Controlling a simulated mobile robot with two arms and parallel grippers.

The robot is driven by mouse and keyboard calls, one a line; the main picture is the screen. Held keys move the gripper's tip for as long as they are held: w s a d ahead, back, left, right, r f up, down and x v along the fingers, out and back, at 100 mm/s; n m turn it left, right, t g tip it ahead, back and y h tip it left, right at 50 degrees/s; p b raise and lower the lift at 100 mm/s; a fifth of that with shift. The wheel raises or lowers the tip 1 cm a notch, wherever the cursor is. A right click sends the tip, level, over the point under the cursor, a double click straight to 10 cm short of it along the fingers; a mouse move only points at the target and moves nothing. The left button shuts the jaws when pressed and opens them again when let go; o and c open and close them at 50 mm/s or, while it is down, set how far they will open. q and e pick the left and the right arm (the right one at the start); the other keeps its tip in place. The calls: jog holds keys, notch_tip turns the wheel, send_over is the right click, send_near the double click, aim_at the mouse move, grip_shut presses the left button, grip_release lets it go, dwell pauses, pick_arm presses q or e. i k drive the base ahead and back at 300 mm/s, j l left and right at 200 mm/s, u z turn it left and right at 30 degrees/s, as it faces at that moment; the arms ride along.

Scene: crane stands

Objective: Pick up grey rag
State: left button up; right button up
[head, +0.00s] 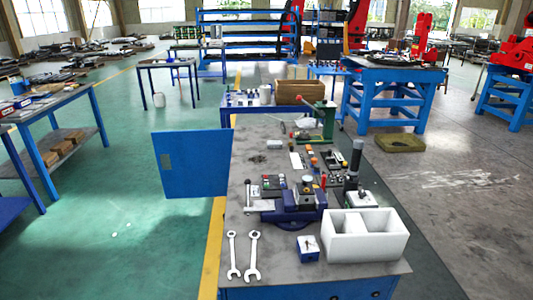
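No thing in the head view is clearly a grey rag. A pale, crumpled thing (305,123) lies at the far part of the long workbench (262,205), beside a green clamp-like tool (327,122). It may be cloth, but it is too small to tell. A small dark grey patch (258,158) lies on the bench nearer to me, and I cannot tell what it is. Neither of my grippers is in view.
A white two-compartment box (366,240), two wrenches (243,255), a blue vise (295,205) and a small blue box (308,248) crowd the near bench. A blue door panel (191,163) sticks out left. Green floor is open at left.

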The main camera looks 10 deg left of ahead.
aim_at(274, 144)
jog(key=k+u, duration=0.25)
jog(key=k+j+u, duration=0.25)
jog(key=k, duration=0.15)
jog(key=i+j+u, duration=0.25)
jog(key=u, duration=0.2)
jog(key=i+j+u, duration=0.25)
jog(key=u, duration=0.25)
jog(key=i+u, duration=0.45)
jog(key=i+l+z, duration=0.15)
jog(key=i+z, duration=0.15)
jog(key=i, duration=0.25)
jog(key=i+z, duration=0.35)
jog(key=i, duration=0.25)
jog(key=i+j+z, duration=0.3)
jog(key=i, duration=0.25)
jog(key=i+j+z, duration=0.2)
jog(key=i+z, duration=0.15)
jog(key=i, duration=0.2)
jog(key=i+z, duration=0.2)
jog(key=i, duration=0.3)
jog(key=i+z, duration=0.2)
jog(key=i, duration=0.3)
jog(key=i+j+z, duration=0.2)
jog(key=i, duration=0.3)
jog(key=i+j+z, duration=0.2)
jog(key=i, duration=0.3)
